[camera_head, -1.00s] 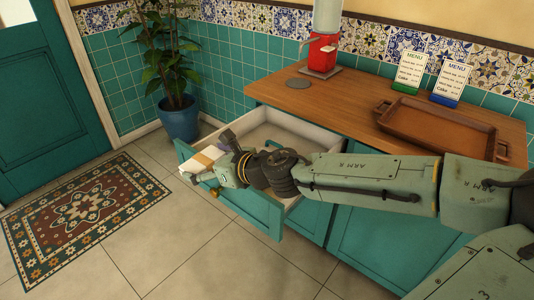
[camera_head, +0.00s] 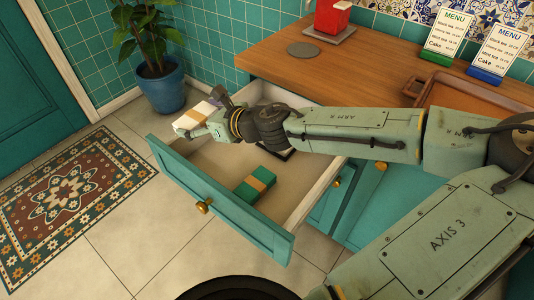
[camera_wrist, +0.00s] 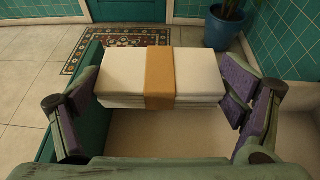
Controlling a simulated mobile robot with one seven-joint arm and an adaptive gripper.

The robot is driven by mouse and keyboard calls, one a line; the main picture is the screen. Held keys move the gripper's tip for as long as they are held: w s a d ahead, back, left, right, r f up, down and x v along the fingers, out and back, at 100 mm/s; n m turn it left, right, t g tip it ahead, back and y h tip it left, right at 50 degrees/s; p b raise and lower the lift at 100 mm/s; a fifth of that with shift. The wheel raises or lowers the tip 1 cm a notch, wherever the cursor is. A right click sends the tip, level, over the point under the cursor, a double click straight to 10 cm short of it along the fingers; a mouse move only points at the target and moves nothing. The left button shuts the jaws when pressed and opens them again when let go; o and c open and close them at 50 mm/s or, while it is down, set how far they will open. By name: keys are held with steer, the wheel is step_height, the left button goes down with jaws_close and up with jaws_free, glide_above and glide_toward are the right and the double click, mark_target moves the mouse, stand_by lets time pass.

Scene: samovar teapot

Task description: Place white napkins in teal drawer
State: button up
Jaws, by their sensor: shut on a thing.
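White napkins (camera_head: 197,116) in a stack with a tan band are held in my gripper (camera_head: 214,118), above the far left part of the open teal drawer (camera_head: 218,205). In the wrist view the napkins (camera_wrist: 161,75) sit between the two purple-padded fingers, with the drawer's pale floor (camera_wrist: 190,135) below and to the right. The drawer is pulled well out from the counter. A green stack (camera_head: 254,184) with a tan band lies inside it. A dark object (camera_head: 281,152) shows partly behind my arm in the drawer; I cannot tell what it is.
The wooden counter (camera_head: 345,75) carries a round grey disc (camera_head: 303,49), a red dispenser (camera_head: 332,17), two menu cards and a brown tray (camera_head: 480,108). A potted plant (camera_head: 160,85) and a patterned rug (camera_head: 75,185) are on the left. The drawer floor has free room around the green stack.

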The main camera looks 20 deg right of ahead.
mark_target(210, 159)
step_height(210, 159, down, 12)
steer(key=shift+f, duration=0.15)
stand_by(0.3)
steer(key=shift+f, duration=0.15)
steer(key=shift+f, duration=0.15)
steer(key=o, duration=1)
steer(key=shift+o, duration=0.2)
steer(key=shift+r, duration=0.2)
steer(key=shift+r, duration=0.2)
steer(key=b+v, duration=0.1)
steer(key=v, duration=1.1)
